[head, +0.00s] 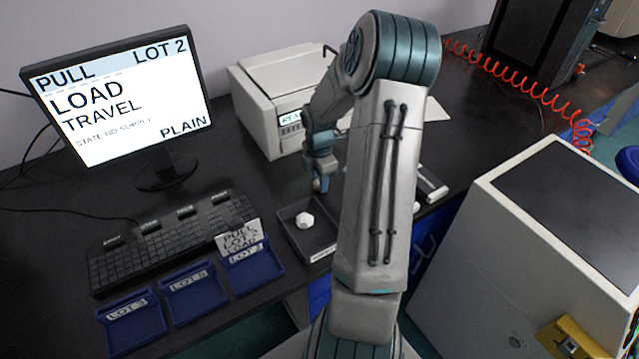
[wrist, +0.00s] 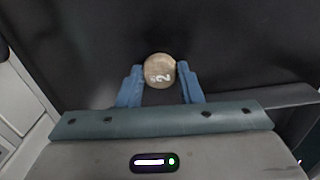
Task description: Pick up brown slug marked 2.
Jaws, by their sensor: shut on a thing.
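The brown slug marked 2 (wrist: 160,70) is round and tan, with a white "2" on its face, and sits between my gripper's two blue fingertips in the wrist view. My gripper (wrist: 161,80) is shut on it. In the head view my gripper (head: 320,184) points down above the black bench, just behind the dark tray. I cannot make out the slug in the head view. Dark surface lies behind the slug in the wrist view; its height above that is hard to tell.
A dark tray (head: 322,256) holds a white faceted piece (head: 304,220). A monitor (head: 122,105) and a beige machine (head: 262,112) stand behind. A large cabinet (head: 540,250) is at right.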

